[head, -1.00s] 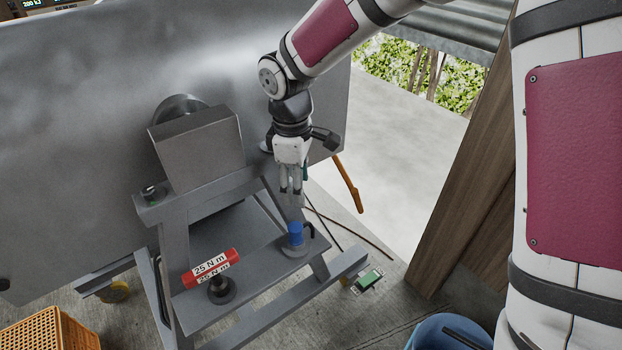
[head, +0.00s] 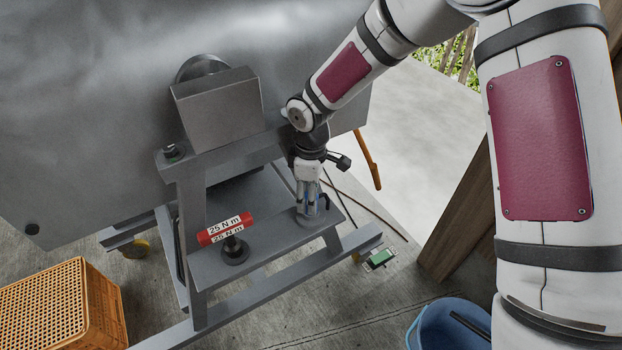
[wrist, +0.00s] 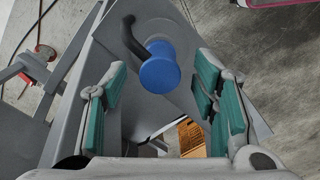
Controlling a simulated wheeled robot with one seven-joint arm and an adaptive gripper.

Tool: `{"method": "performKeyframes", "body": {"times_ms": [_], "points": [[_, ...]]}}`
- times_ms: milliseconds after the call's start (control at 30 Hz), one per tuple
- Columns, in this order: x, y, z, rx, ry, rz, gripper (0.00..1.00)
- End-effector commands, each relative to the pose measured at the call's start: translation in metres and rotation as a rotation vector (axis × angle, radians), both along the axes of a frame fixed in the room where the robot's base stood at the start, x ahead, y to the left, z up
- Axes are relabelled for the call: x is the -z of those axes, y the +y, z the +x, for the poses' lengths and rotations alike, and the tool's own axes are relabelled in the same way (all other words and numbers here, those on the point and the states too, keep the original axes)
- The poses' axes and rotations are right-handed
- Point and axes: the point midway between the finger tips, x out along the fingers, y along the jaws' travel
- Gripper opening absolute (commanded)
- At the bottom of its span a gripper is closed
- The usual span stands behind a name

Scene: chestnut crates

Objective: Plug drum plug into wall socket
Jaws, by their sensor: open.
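The blue drum plug (wrist: 160,68) stands on the grey shelf of the metal stand, with a black curved cable (wrist: 131,38) at its side. My gripper (head: 309,208) is over it, pointing down. In the wrist view the teal-padded fingers are apart, one on each side of the plug, with gaps between pads and plug. In the head view the fingers mostly hide the plug; its round grey base (head: 306,220) shows below them. I cannot make out a wall socket in either view.
A red-and-white torque label (head: 226,229) stands on the shelf left of my gripper. A large grey drum (head: 90,90) rises behind. A wicker basket (head: 50,305), blue bucket (head: 445,325) and green-screened device (head: 380,258) are on the floor. An orange handle (head: 368,160) hangs right of the gripper.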

Motion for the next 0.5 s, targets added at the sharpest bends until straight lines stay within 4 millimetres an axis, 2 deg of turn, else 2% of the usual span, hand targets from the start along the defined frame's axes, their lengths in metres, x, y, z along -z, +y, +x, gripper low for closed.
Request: {"method": "performKeyframes", "body": {"times_ms": [33, 200, 500], "points": [[0.009, 0.0, -0.001, 0.0, 0.003, 0.0, 0.54], [0.027, 0.0, 0.0, 0.0, 0.001, -0.001, 0.54], [0.035, 0.0, 0.0, 0.001, 0.0, 0.0, 0.54]]}}
